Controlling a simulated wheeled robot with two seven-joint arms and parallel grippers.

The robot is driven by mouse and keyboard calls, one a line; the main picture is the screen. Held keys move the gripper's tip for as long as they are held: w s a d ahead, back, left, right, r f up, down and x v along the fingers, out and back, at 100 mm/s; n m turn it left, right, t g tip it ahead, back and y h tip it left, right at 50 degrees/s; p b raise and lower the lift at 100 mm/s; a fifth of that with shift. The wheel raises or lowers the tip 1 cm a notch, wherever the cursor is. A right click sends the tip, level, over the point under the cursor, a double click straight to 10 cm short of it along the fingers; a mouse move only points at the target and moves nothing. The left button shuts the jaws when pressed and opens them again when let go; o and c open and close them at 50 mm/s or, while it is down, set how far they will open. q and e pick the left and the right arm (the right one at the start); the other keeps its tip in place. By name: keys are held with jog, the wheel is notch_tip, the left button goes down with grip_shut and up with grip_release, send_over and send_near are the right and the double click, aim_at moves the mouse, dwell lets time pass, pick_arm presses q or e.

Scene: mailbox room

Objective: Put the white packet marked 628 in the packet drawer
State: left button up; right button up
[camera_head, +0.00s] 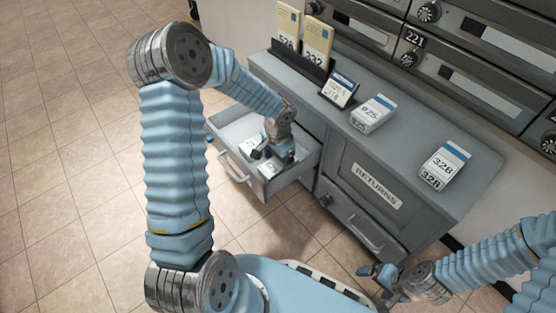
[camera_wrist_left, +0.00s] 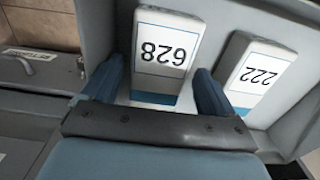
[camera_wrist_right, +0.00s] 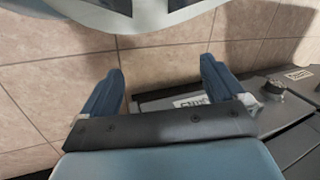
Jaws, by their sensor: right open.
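The white packet marked 628 (camera_wrist_left: 165,50) lies in the open drawer (camera_head: 307,166), its number upside down in the left wrist view. A packet marked 222 (camera_wrist_left: 262,72) lies beside it. My left gripper (camera_head: 270,153) reaches down into the drawer. In the left wrist view its fingers (camera_wrist_left: 157,88) are apart on either side of the lower part of packet 628, and it looks open. The gripper hides part of the packets in the head view. My right gripper (camera_head: 378,280) is open and empty in front of the cabinet, low at the right.
A closed RETURNS door (camera_head: 377,186) is right of the drawer. Mailboxes line the wall.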

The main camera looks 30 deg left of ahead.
aim_at(277, 163)
pick_arm(q)
jog(key=shift+o, duration=0.5)
jog(key=shift+d, duration=0.1)
notch_tip(277, 163, up, 14)
jog(key=p, duration=0.3)
jog(key=shift+s+f, duration=0.1)
